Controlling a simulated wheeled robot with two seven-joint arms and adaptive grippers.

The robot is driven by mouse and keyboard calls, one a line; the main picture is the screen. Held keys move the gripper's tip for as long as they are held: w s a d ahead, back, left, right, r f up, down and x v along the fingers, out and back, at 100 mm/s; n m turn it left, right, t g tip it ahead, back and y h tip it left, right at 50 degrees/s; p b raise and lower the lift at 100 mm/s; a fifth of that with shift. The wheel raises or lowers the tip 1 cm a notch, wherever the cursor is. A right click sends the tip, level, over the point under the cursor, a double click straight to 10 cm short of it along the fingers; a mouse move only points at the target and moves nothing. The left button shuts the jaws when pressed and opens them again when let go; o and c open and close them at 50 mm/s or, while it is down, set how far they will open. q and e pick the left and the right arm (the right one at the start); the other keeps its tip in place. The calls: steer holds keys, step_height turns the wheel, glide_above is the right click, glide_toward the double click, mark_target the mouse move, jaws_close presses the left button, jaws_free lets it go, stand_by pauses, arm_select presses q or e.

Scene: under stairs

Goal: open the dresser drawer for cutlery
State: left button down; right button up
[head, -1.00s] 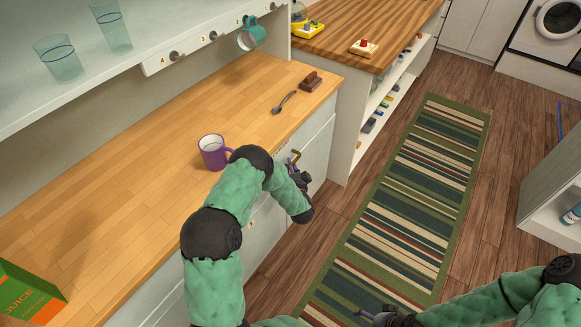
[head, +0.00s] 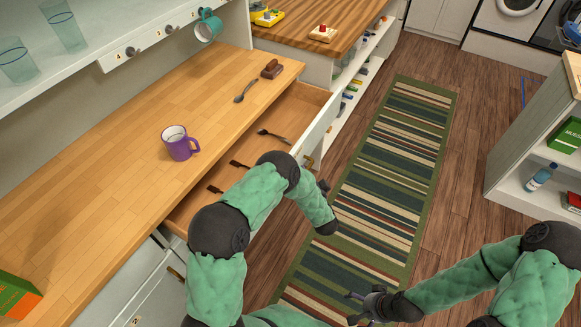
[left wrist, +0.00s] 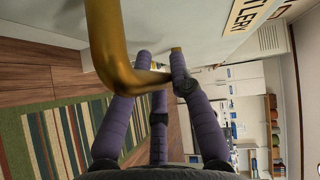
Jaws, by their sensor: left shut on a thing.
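The dresser drawer (head: 205,212) stands pulled out from under the wooden counter, and several dark pieces of cutlery such as a fork (head: 272,136) lie inside. Its brass handle (head: 309,161) is on the white front; it also shows large in the left wrist view (left wrist: 103,45), near a label partly reading "TLERY". My left gripper (left wrist: 160,68) is shut on the handle, its purple fingers around the bar. In the head view my left arm hides part of the drawer. My right gripper (head: 352,306) is open and empty above the floor and rug, away from the dresser.
A purple mug (head: 178,145), a spoon (head: 245,90) and a brown block (head: 272,69) rest on the counter. A juice carton (head: 15,297) stands at lower left. The striped rug (head: 395,160) lies on clear floor; white shelves (head: 510,170) stand at right.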

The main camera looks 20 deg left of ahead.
arm_select(q)
steer(key=d, duration=0.8)
steer(key=shift+s, duration=0.35)
steer(key=c, duration=1.1)
jaws_free()
steer(key=v, duration=1.2)
